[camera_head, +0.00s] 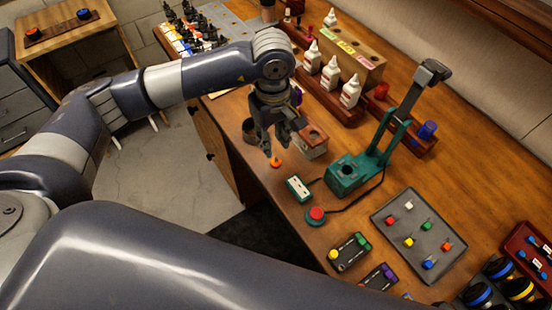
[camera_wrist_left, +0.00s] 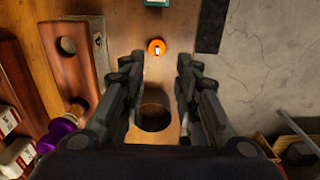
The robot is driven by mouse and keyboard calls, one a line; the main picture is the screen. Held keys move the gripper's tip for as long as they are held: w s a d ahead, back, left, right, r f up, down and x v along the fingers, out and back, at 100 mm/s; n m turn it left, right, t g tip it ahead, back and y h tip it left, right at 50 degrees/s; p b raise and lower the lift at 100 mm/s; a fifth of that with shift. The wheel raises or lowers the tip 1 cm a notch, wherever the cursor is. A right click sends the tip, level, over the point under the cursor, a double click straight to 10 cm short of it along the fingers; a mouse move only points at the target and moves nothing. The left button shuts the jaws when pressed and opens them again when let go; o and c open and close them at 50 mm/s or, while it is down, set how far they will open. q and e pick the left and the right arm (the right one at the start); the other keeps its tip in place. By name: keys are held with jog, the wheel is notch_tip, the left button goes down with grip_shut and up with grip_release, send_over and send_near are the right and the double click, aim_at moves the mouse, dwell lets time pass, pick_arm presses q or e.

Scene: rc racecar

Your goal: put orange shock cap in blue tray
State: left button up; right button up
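The orange shock cap (camera_head: 276,161) is a small orange ring-like piece on the wooden bench near its front edge. In the left wrist view the cap (camera_wrist_left: 156,47) lies just beyond my fingertips, about centred between them. My left gripper (camera_head: 283,140) is above the bench close to the cap, pointing down. The left wrist view shows its two fingers (camera_wrist_left: 158,68) spread apart with nothing between them. The cap is not held. I cannot make out a blue tray in either view. My right gripper is not in view.
A dark cup (camera_head: 250,131) and a wooden block with a hole (camera_head: 313,142) stand beside my left gripper. A teal press (camera_head: 347,175), a white-topped box (camera_head: 298,188) and a red button (camera_head: 317,215) are nearby. A grey tray (camera_head: 396,247) holds several coloured pieces.

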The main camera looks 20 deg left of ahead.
aim_at(276, 159)
pick_arm(q)
jog(key=shift+f, duration=0.9)
jog(key=shift+d+f+p, duration=0.15)
jog(key=shift+f+p, duration=0.4)
jog(key=shift+p, duration=0.15)
jog(key=f+p, duration=0.2)
jog(key=f, duration=0.1)
jog(key=shift+d+f, duration=0.15)
jog(key=shift+d, duration=0.05)
jog(key=shift+f, duration=0.55)
grip_shut()
